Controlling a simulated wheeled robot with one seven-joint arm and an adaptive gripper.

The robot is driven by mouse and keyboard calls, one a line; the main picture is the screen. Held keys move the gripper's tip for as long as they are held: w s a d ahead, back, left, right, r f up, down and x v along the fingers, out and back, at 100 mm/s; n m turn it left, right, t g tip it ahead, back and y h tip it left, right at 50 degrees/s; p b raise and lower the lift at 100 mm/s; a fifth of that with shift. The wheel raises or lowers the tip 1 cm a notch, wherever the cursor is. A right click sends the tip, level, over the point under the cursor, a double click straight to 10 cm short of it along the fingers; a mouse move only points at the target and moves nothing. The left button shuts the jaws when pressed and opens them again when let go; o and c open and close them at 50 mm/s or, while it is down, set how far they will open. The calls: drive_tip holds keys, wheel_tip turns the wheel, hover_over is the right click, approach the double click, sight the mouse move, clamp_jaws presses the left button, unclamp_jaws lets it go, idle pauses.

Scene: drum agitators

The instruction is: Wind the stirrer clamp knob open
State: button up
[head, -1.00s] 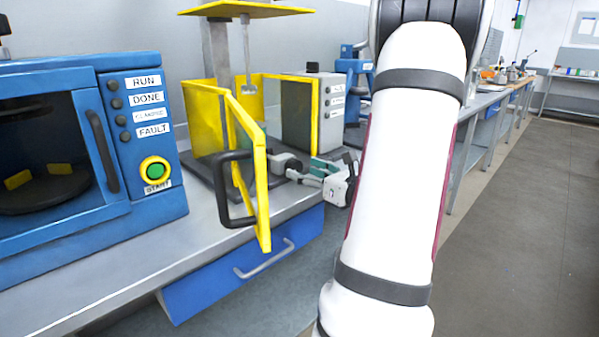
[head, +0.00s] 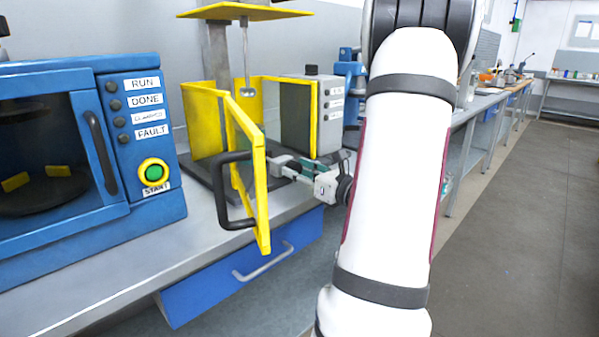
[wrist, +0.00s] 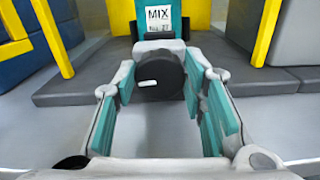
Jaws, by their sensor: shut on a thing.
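The clamp knob (wrist: 160,80) is round and black with a white mark pointing left in the wrist view. It sits low in front of a teal body (wrist: 176,12) with a white "MIX" label. My gripper (wrist: 159,82) has its teal-padded fingers either side of the knob and is shut on it. In the head view my gripper (head: 284,164) reaches in from the right, just behind the edge of the open yellow guard door (head: 259,190). The knob is mostly hidden there by the door and fingers.
The stirrer stand has a grey base, yellow guard panels (head: 203,120) and a hanging stirrer shaft (head: 246,60). The door's black handle (head: 222,190) juts toward the front. A blue oven-like machine (head: 60,240) stands left. A blue drawer (head: 205,290) is below the bench.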

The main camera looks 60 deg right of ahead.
drive_tip(key=shift+n+b, duration=0.3)
drive_tip(key=shift+b, duration=0.05)
drive_tip(key=n+b, duration=0.3)
drive_tip(key=b, duration=0.1)
drive_tip(key=n+b, duration=0.2)
drive_tip(key=b, duration=0.1)
drive_tip(key=shift+a+f+n, duration=0.15)
drive_tip(key=shift+f+n, duration=0.1)
drive_tip(key=shift+n, duration=0.05)
drive_tip(key=n+b, duration=0.4)
drive_tip(key=b, duration=0.2)
drive_tip(key=shift+r+n+b, duration=0.1)
drive_tip(key=shift+n+b, duration=0.2)
drive_tip(key=shift+b, duration=0.05)
drive_tip(key=o, duration=1.2)
drive_tip(key=shift+c, duration=0.2)
drive_tip(key=v, duration=1.2)
